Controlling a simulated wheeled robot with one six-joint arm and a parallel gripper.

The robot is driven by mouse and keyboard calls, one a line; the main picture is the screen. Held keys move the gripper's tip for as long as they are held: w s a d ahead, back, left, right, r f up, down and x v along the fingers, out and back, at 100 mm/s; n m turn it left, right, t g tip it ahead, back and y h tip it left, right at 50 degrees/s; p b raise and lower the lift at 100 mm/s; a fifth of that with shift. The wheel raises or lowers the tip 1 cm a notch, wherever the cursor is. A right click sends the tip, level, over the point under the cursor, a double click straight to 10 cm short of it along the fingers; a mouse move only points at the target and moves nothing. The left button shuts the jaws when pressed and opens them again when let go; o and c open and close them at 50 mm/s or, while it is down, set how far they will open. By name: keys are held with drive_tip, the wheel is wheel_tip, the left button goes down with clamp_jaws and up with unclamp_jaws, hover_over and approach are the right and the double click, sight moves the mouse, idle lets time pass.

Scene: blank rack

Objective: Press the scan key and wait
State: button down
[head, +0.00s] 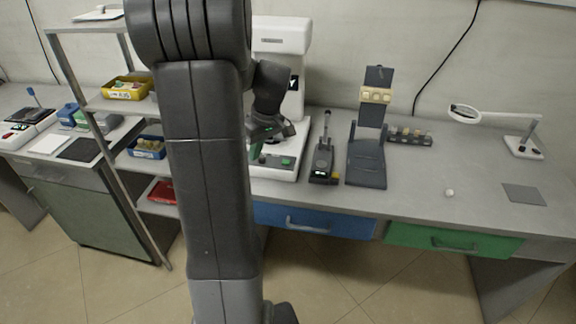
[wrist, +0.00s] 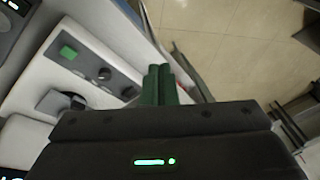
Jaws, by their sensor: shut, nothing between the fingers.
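A white machine (head: 282,38) stands at the back of the bench behind my arm. Its base has a dark front panel with a green key (head: 286,162). I cannot read any label on the key. My gripper (head: 255,150) is at the front of the machine, over its base. Its green fingers (wrist: 160,70) are shut together and empty, apart from the green key. My arm hides part of the machine.
A dark tool stand (head: 323,160) and a dark rack with tan blocks (head: 367,160) stand right of the machine. A shelf with yellow (head: 126,94), blue and red bins is at left. A magnifier lamp (head: 525,146) stands at far right. The bench's right half is mostly clear.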

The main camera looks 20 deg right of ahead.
drive_tip(key=a+f+m+t+y, duration=0.1)
drive_tip(key=a+m+y, duration=0.5)
drive_tip(key=a+m, duration=1.1)
drive_tip(key=a, duration=1.1)
drive_tip(key=shift+w+a+f, duration=0.2)
drive_tip(key=shift+w+a, duration=0.05)
drive_tip(key=shift+w, duration=0.05)
